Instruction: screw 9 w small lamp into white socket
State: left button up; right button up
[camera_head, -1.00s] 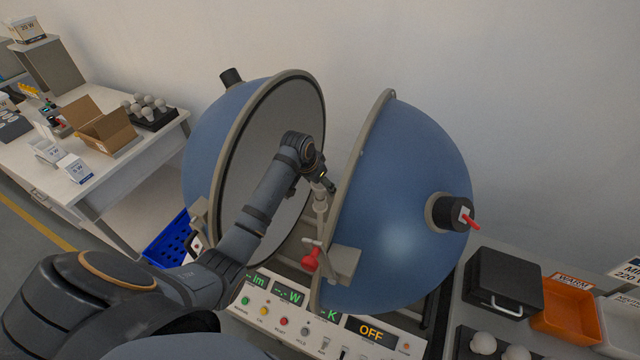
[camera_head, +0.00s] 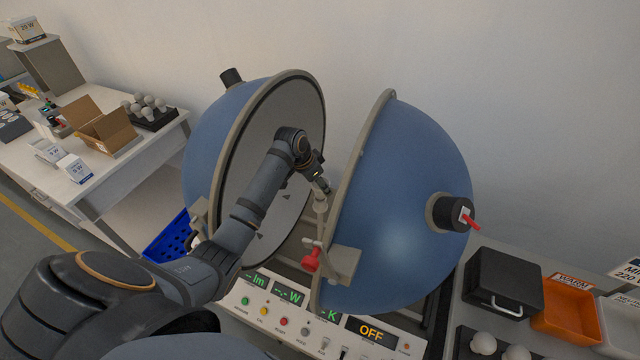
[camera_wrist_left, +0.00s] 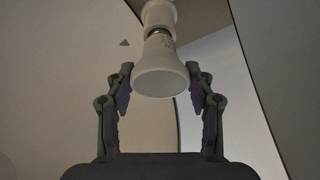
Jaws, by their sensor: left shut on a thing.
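The white lamp (camera_wrist_left: 161,72) is between the fingers of my left gripper (camera_wrist_left: 160,95) in the left wrist view, its wide face towards the camera. My left gripper is shut on it. The lamp's narrow end meets the white socket (camera_wrist_left: 159,13), and a little of the metal thread shows at the joint. In the head view my left gripper (camera_head: 322,186) is over the post between the two sphere halves, and the lamp cannot be made out there. My right gripper is not in view.
Two blue hemispheres (camera_head: 415,200) stand open on both sides of my left arm, leaving a narrow gap. The control panel (camera_head: 300,310) in front reads OFF. A bench (camera_head: 60,190) with boxes and lamps is at left. A black case (camera_head: 503,283) and an orange bin (camera_head: 566,318) are at right.

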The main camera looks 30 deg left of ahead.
pick_arm(q)
jog(key=shift+m+h, duration=0.4)
jog(key=shift+m, duration=0.7)
jog(key=shift+w+f+m+g+h+b, duration=0.1)
jog(key=shift+m+g+h+b, duration=0.3)
jog(key=shift+m, duration=0.5)
jog(key=m+g+b, duration=0.1)
jog(key=m+b, duration=0.1)
jog(key=m, duration=0.1)
jog(key=m+g+b, duration=0.1)
jog(key=m+b, duration=0.1)
jog(key=m, duration=0.2)
jog(key=m+g+h+b, duration=0.1)
jog(key=m+g+b, duration=0.1)
jog(key=m+b, duration=0.1)
jog(key=shift+f, duration=0.4)
jog(key=shift+r+m+g, duration=0.3)
jog(key=shift+r+m, duration=0.05)
jog(key=shift+m, duration=0.75)
jog(key=shift+d+r+m+g+y+p, duration=0.1)
jog(key=shift+r+m+g+y+p, duration=0.25)
jog(key=shift+m, duration=0.55)
jog(key=shift+f+m+g, duration=0.25)
jog(key=shift+m+g, duration=0.1)
jog(key=shift+m, duration=0.45)
jog(key=o, duration=1)
jog(key=shift+o, duration=0.2)
